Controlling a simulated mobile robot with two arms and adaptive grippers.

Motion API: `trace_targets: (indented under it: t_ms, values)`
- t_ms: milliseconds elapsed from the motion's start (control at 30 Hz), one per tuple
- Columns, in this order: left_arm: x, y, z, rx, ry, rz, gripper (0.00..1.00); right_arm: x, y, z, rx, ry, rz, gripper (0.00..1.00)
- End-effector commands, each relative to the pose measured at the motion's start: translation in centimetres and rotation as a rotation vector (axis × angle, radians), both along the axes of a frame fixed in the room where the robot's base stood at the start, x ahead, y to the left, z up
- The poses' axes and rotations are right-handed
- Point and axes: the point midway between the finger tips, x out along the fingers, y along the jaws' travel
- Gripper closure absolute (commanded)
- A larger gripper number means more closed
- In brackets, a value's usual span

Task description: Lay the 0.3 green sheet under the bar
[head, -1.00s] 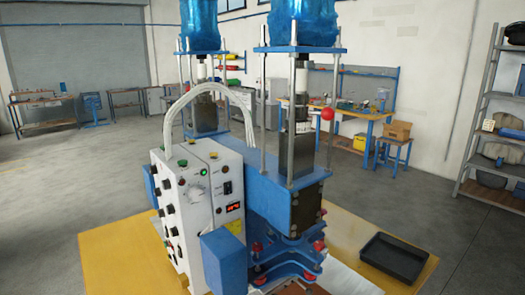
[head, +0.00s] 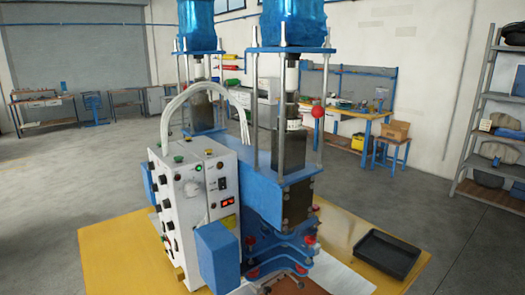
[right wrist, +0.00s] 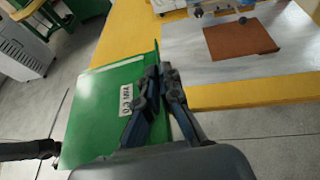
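The green sheet (right wrist: 92,112), with a white label that seems to read 0.3 MM, hangs in the right wrist view beside the yellow table. My right gripper (right wrist: 158,76) is shut on its edge. A narrow green flap shows on the other side of the fingers. The sheet is apart from the brown pad (right wrist: 240,38), which lies on a grey plate (right wrist: 205,68). In the head view the welding machine's blue bar (head: 264,205) stands above the table; the brown pad (head: 298,287) shows below it at the bottom edge. Neither gripper shows in the head view.
The yellow table (head: 110,250) carries a white control box (head: 200,190) and a black tray (head: 388,255) to the right of the machine. Blue clamps with red knobs (head: 308,240) crowd the bar's near end. A dark shape (right wrist: 30,150) at the wrist view's left edge is unclear.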

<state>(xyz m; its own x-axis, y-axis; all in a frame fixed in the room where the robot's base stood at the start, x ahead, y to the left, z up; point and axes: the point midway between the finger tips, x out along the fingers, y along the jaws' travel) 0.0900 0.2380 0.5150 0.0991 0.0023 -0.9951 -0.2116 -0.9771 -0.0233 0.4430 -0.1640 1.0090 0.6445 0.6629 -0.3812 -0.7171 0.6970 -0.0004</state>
Motion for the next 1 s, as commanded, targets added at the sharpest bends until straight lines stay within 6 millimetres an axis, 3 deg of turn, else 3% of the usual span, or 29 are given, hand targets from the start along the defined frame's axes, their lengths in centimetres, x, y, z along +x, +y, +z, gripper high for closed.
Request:
trace_targets:
  t_ms: [100, 433, 700, 1000]
  values:
    - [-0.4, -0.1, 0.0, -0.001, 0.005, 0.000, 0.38, -0.5, -1.0, 3.8, -0.004, -0.007, 0.041, 1.00]
    - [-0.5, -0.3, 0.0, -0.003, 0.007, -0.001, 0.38, -2.5, -3.0, 12.6, -0.005, -0.005, 0.150, 1.00]
    - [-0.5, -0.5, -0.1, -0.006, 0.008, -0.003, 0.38, -3.0, -0.2, 13.2, 0.000, -0.004, 0.240, 1.00]
    - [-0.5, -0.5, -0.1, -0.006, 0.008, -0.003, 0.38, -5.2, 6.5, 15.9, 0.005, -0.002, 0.486, 1.00]
